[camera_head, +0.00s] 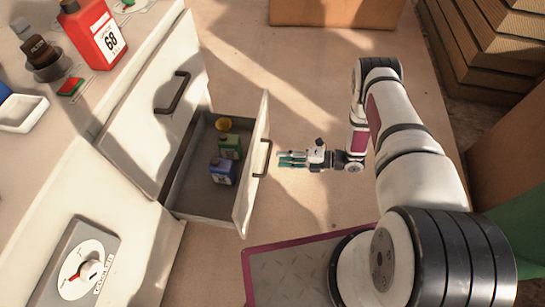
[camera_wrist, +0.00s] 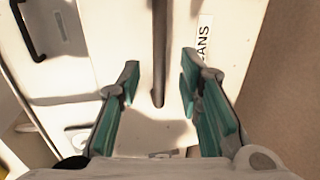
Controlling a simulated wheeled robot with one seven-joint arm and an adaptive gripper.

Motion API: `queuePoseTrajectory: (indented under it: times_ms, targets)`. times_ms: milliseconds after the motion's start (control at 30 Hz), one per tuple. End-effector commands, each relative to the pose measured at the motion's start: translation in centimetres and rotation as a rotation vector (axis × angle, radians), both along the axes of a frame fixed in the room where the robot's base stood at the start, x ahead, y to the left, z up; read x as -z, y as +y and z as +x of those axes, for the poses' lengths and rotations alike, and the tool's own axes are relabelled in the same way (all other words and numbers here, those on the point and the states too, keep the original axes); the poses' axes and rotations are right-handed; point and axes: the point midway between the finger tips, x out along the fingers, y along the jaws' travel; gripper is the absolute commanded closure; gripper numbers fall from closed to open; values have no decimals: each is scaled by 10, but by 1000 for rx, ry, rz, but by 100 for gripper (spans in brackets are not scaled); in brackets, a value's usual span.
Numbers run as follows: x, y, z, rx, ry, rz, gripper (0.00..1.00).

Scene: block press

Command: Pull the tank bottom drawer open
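The bottom drawer (camera_head: 242,205) of the white cabinet stands pulled out in the head view, its inside showing. Its dark bar handle (camera_head: 264,160) is on the front face. My gripper (camera_head: 279,159) is just right of the handle, pointing at it, with a small gap. In the wrist view the handle (camera_wrist: 159,50) runs between the two teal fingers of my gripper (camera_wrist: 160,78), which are spread apart and not closed on it. A label ending in "ANS" (camera_wrist: 202,40) is on the drawer front beside the handle.
The drawer holds a green can (camera_head: 230,147), a blue can (camera_head: 222,172) and a yellow round item (camera_head: 223,124). An upper front (camera_head: 150,130) with a handle (camera_head: 172,92) is closed. A red canister (camera_head: 93,35) stands on the counter. Floor right of the drawer is clear.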

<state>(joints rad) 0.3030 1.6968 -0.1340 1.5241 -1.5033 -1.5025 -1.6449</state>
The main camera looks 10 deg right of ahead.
Motion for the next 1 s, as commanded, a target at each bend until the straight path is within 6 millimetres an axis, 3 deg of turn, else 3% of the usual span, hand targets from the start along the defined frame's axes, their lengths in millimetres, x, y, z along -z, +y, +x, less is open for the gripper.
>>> queuePoseTrajectory:
  times_ms: [100,333,1000]
  targets:
    - [-5,-22,-7,2,0,0,67]
    - [-11,-47,-17,1,-1,1,67]
    - [-12,-51,-17,1,0,-2,67]
